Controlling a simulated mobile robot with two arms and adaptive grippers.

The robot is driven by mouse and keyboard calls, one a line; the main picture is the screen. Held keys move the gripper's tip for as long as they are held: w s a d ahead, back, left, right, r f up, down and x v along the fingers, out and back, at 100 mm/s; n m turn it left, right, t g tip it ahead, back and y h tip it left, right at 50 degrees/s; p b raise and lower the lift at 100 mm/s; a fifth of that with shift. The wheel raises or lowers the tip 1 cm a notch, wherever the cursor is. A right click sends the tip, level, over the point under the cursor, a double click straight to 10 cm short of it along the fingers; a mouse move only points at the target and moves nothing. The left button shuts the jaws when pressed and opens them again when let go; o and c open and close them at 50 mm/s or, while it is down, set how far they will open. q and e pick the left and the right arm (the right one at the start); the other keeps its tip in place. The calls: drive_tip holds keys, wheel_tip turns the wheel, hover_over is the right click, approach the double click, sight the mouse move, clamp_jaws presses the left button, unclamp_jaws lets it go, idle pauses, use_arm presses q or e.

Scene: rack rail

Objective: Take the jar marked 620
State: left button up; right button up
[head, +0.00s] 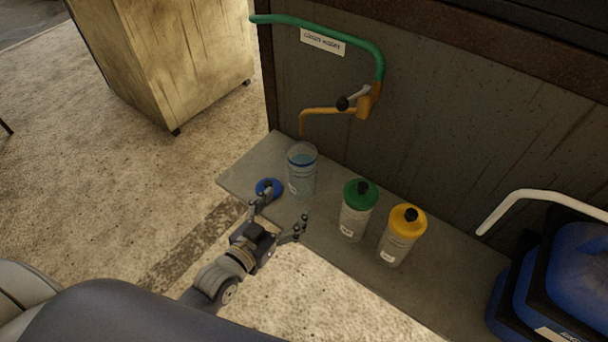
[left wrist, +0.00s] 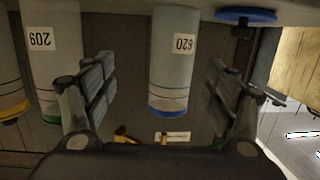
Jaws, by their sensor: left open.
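The jar marked 620 (head: 302,172) is clear with a blue rim and stands upright and uncapped on the grey shelf (head: 245,180). In the left wrist view, which is upside down, the jar (left wrist: 172,60) and its 620 label show between my fingers. My left gripper (head: 284,208) is open and empty, just in front of the jar, with its fingers pointing at it. I see no contact. A blue lid (head: 268,188) lies on the shelf left of the jar; it also shows in the left wrist view (left wrist: 246,15). My right gripper is not in view.
A green-lidded jar (head: 357,212), labelled 209 in the left wrist view (left wrist: 50,50), and a yellow-lidded jar (head: 401,236) stand to the right. A yellow tap (head: 335,111) on a green pipe (head: 340,36) hangs above. Blue containers (head: 555,280) stand at far right.

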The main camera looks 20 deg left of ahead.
sight(302, 168)
use_arm(q)
drive_tip(key=shift+w+a+r+t, duration=0.25)
drive_tip(key=shift+a+r+t, duration=0.1)
drive_tip(key=shift+a+t, duration=0.15)
drive_tip(key=shift+w+a+r+t, duration=0.2)
drive_tip(key=shift+a+r+t, duration=0.1)
drive_tip(key=shift+a+t, duration=0.15)
drive_tip(key=shift+w+r+n, duration=0.1)
drive_tip(key=shift+w+n, duration=0.15)
drive_tip(key=shift+n, duration=0.05)
drive_tip(key=p+x, duration=0.1)
drive_tip(key=x, duration=0.9)
drive_tip(key=shift+w+d+r, duration=0.1)
drive_tip(key=shift+d+r, duration=0.05)
drive_tip(key=shift+d, duration=0.05)
drive_tip(key=c, duration=1.6)
drive_tip(key=shift+r, duration=0.15)
drive_tip(key=shift+c, duration=0.8)
drive_tip(key=shift+r, duration=0.1)
